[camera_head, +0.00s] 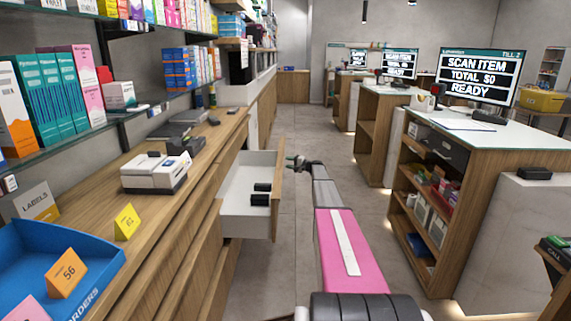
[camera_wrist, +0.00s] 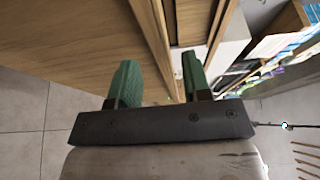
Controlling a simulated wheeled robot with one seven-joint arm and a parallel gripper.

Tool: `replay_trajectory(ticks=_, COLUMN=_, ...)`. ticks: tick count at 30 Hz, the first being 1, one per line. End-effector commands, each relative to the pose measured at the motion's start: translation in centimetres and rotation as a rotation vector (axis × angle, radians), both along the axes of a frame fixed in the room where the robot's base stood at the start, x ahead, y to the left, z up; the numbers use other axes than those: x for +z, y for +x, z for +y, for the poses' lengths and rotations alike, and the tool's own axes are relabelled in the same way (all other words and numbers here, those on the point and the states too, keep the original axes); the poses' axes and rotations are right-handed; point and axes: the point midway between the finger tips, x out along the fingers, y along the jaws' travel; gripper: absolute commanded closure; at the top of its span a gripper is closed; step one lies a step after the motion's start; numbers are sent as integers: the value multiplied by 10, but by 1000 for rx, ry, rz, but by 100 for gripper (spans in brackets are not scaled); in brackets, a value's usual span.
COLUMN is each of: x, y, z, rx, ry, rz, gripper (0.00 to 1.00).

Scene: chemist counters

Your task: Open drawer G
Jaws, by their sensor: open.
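A drawer (camera_head: 246,212) stands pulled out from the long wooden counter on the left, with a white inside and two small black items (camera_head: 260,194) in it. Its wooden front panel (camera_head: 277,190) faces the aisle; no letter is readable on it, so I cannot tell whether it is G. My gripper (camera_head: 297,162) is at the end of my outstretched arm, just right of that front panel near its top. In the wrist view my gripper (camera_wrist: 160,82) has its green fingers apart, with a wooden panel edge (camera_wrist: 152,45) running between them. Contact cannot be told.
The left counter (camera_head: 205,150) carries a white device (camera_head: 155,173), a yellow number card (camera_head: 127,222) and a blue tray (camera_head: 60,258). Shelves of boxes (camera_head: 50,95) hang above. A till counter (camera_head: 455,150) stands right. The tiled aisle floor (camera_head: 325,140) between is clear ahead.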

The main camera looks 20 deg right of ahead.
Motion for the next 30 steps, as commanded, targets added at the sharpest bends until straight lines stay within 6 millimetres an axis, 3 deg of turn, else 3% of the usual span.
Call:
replay_trajectory(ticks=6, x=0, y=-30, z=-33, rx=-1, ry=0, rz=0, gripper=56)
replay_trajectory(ticks=12, x=0, y=-47, z=-54, rx=0, ry=-1, rz=1, gripper=56)
replay_trajectory(ticks=30, x=0, y=-49, z=-58, rx=1, ry=-1, rz=1, gripper=56)
